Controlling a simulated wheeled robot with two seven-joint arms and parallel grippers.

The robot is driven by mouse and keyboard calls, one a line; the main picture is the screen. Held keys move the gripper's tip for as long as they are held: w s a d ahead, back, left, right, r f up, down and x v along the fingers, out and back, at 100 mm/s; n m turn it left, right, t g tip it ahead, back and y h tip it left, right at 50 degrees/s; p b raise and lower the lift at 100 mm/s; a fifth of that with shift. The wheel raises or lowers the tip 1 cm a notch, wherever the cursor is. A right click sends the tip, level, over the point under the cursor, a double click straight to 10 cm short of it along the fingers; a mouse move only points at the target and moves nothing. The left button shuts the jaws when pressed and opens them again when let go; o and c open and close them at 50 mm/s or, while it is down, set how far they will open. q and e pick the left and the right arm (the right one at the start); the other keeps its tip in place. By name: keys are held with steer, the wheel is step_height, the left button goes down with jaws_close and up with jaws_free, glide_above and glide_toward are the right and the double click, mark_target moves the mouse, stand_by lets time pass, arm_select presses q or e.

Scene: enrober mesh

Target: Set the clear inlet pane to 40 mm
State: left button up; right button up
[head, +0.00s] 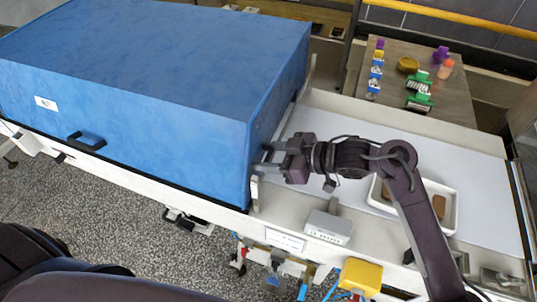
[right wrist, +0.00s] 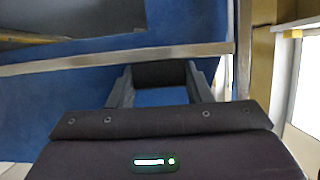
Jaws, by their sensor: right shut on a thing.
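My right gripper (head: 267,158) is at the inlet end of the blue enrober hood (head: 150,50), low near its right-hand face. In the right wrist view its two fingers (right wrist: 160,84) are closed on the sides of a dark block (right wrist: 160,72), which looks like a grip on the inlet pane. The clear pane itself cannot be made out against the blue, and its height cannot be read. A pale upright strip (head: 255,190) stands at the hood's near corner; a yellowish post (right wrist: 262,50) shows in the right wrist view. My left gripper is not in view.
A white belt surface (head: 400,139) extends right of the hood, with a white tray (head: 450,213) holding brown pieces under my right arm. A grey box (head: 328,227) sits on the near ledge beside a yellow box (head: 361,275). A side table (head: 390,75) holds small coloured items.

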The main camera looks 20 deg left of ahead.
steer(key=shift+o, duration=0.2)
step_height(320, 180, up, 3)
steer(key=shift+r+p, duration=0.15)
steer(key=shift+p, duration=0.8)
steer(key=shift+w, duration=0.1)
steer(key=shift+c, duration=0.2)
steer(key=o, duration=1.4)
steer(key=shift+f, duration=0.3)
